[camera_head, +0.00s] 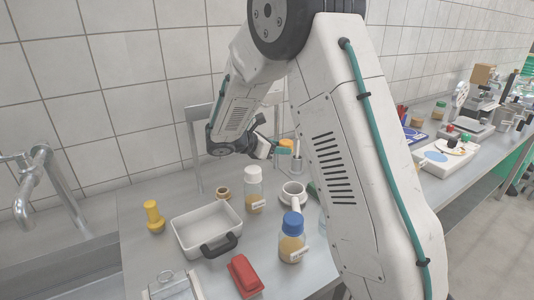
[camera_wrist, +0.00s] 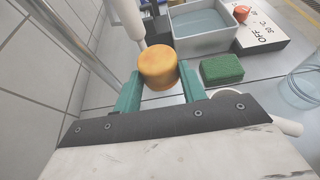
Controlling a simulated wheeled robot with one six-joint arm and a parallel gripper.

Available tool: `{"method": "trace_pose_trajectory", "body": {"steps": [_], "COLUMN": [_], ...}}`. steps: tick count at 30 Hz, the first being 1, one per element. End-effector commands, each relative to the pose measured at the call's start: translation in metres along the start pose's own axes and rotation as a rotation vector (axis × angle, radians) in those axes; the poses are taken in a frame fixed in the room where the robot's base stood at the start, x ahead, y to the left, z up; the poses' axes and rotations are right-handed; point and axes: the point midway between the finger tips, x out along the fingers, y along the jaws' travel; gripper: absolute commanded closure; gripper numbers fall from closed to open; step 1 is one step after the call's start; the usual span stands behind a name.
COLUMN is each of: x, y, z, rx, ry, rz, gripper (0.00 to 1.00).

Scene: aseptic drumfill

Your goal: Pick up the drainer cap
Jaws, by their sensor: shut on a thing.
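The drainer cap (camera_wrist: 157,66), a short orange-yellow cylinder, sits between the two teal fingers of my gripper (camera_wrist: 161,90) in the wrist view. My gripper is shut on it, with a finger against each side. In the head view the cap (camera_head: 286,142) shows as a small orange patch beside the teal fingers (camera_head: 283,151), above the back of the worktop near the tiled wall. My arm hides part of the area around it.
A white tray (camera_head: 183,240), a yellow-brown bottle with white cap (camera_head: 254,196), a blue-capped bottle (camera_head: 291,250), a mug (camera_head: 288,202) and a red object (camera_head: 244,277) crowd the worktop. A green sponge (camera_wrist: 221,69) lies right of the cap. A sink is at left.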

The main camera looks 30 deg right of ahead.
Motion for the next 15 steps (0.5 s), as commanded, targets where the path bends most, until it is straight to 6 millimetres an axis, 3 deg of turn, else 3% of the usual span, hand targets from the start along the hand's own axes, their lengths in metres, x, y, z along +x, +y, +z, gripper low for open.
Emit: {"method": "trace_pose_trajectory", "body": {"steps": [9, 15], "x": [0.058, 0.083], "y": [-0.062, -0.087], "z": [0.024, 0.034], "rx": [0.002, 0.002], "ry": [0.0, 0.0], "rz": [-0.004, -0.002], "gripper": [0.8, 0.8]}}
